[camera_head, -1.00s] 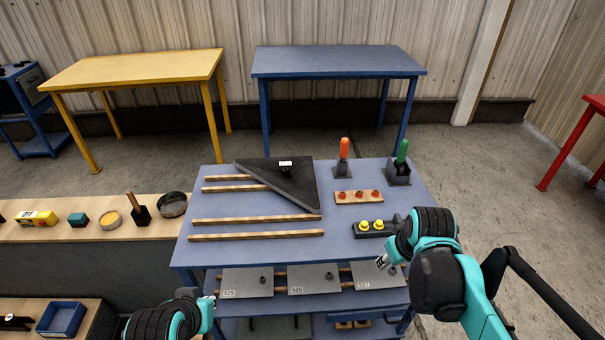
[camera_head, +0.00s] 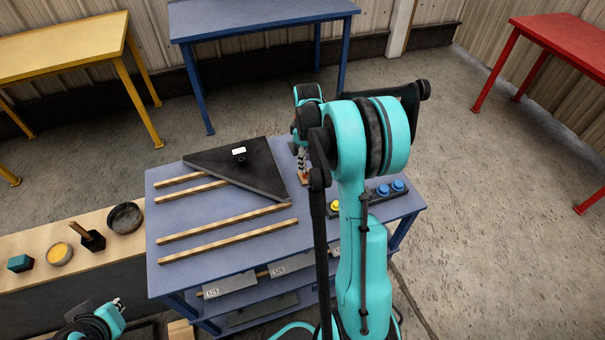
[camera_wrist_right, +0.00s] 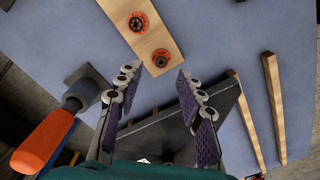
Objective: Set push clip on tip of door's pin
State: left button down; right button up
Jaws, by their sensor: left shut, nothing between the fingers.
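The door (camera_head: 225,172) is a dark triangular panel lying on the blue work table. A short dark pin (camera_head: 241,160) stands up from it beside a white label. A wooden strip (camera_wrist_right: 150,40) carries round red push clips; two show in the right wrist view, a near one (camera_wrist_right: 160,58) and a far one (camera_wrist_right: 137,22). My right gripper (camera_wrist_right: 158,90) is open, with nothing between its fingers, close to the strip's near end. In the head view it points down at the strip, partly hidden by my arm. My left gripper (camera_head: 119,303) is shut and empty at the lower left.
Wooden rails (camera_head: 225,232) lie on the table left of and below the door. An orange-handled tool (camera_wrist_right: 45,140) stands beside the right gripper. A side bench (camera_head: 75,265) holds small containers.

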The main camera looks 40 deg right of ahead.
aim_at(306, 176)
notch_tip(306, 176, down, 5)
jog(key=shift+r+b, duration=0.1)
jog(key=shift+b, duration=0.7)
jog(key=shift+r, duration=0.1)
jog(key=c, duration=0.8)
jog(key=shift+c, duration=0.2)
